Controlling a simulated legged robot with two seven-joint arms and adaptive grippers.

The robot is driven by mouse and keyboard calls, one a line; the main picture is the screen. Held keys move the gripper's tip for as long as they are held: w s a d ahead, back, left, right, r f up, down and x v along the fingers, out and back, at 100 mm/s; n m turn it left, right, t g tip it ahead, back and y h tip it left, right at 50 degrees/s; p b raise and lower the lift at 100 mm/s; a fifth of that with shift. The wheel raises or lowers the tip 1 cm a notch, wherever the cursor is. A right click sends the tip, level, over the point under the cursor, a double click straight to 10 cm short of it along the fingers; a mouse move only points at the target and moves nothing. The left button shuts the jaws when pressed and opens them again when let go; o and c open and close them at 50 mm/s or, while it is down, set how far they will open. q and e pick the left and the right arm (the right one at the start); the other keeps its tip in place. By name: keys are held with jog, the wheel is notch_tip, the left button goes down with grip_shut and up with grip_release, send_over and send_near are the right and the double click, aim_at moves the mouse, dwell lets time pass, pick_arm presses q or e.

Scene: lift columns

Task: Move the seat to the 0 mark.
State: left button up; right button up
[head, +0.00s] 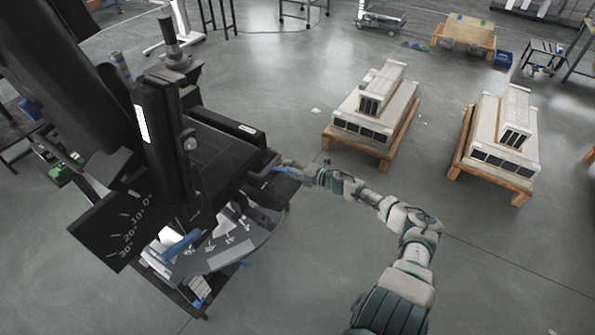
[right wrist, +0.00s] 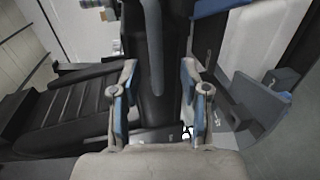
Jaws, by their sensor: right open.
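The black seat (head: 215,150) is part of a large dark machine at the left of the head view. A black plate (head: 112,222) on its near side carries white marks reading 0, 10, 20 and 30 degrees. I cannot tell which mark the seat stands at. My right gripper (head: 283,168) is at the seat's right edge, partly lost against the dark parts. In the right wrist view my right gripper (right wrist: 158,78) is open. A dark rounded bar (right wrist: 155,45) runs between its fingers, and I cannot tell whether they touch it. My left gripper is not in view.
A blue handle (head: 180,246) sits low on the machine. Two pallets, the middle one (head: 348,143) and the right one (head: 485,180), bear pale stacked blocks. Tables and carts stand at the back.

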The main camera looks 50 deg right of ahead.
jog(key=v, duration=0.3)
jog(key=shift+s+a+r, duration=0.1)
jog(key=shift+s+r, duration=0.05)
jog(key=shift+s, duration=0.05)
jog(key=shift+d, duration=0.2)
dwell(0.3)
jog(key=shift+a, duration=0.1)
dwell(0.3)
